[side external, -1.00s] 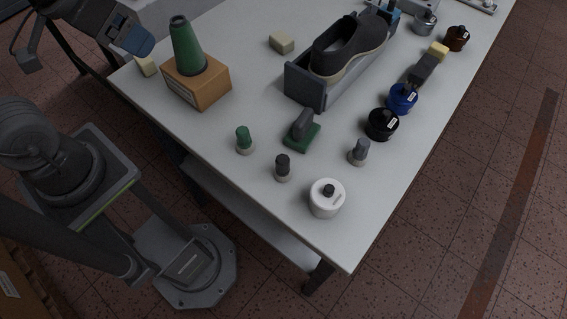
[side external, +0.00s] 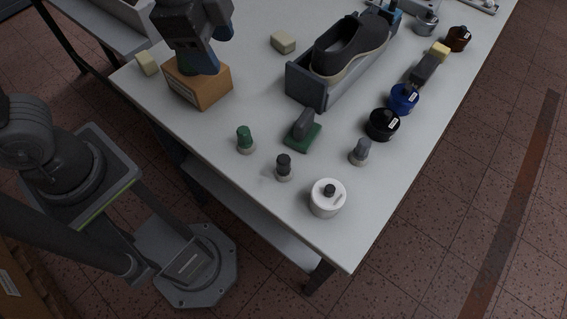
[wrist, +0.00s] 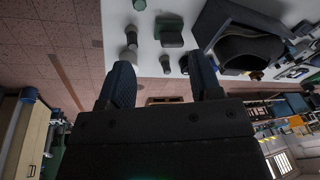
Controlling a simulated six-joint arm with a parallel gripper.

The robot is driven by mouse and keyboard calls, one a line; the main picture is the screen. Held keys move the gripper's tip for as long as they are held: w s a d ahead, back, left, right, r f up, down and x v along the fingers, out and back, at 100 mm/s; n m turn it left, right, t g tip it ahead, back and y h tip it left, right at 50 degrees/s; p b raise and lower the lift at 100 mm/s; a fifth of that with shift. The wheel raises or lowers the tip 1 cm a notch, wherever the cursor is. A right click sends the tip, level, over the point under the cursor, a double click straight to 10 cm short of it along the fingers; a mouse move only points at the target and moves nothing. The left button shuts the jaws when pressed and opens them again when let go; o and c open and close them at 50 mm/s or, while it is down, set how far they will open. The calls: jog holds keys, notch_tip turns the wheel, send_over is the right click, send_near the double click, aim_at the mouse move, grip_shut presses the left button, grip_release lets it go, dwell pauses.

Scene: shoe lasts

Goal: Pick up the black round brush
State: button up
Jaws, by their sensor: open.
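The black round brush (side external: 283,168) stands upright on the table in the side view, with a dark handle on a pale round base. It is between a green round brush (side external: 245,141) and a white jar (side external: 326,199). Small upright objects show beyond the fingers there; I cannot tell which is the black brush.
A wooden block (side external: 198,86) stands below my gripper. A green block brush (side external: 302,132), a grey round brush (side external: 360,151) and a black jar (side external: 382,125) stand to the right of the black brush. A shoe (side external: 350,48) rests on a grey holder behind. The table's front edge is close.

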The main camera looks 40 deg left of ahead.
aim_at(282, 157)
jog(key=d+f+m+g, duration=0.2)
jog(key=d+f+m, duration=0.5)
jog(key=d+m, duration=0.4)
jog(key=shift+n+y, duration=0.4)
jog(key=shift+n, duration=0.1)
jog(key=f, duration=0.2)
jog(key=d+f, duration=0.1)
jog(key=f, duration=0.5)
jog(key=shift+w+d+f, duration=0.15)
jog(key=shift+w+d, duration=0.05)
jog(key=shift+w, duration=0.05)
jog(key=shift+f, duration=2.8)
jog(key=shift+c, duration=0.4)
jog(key=c, duration=0.9)
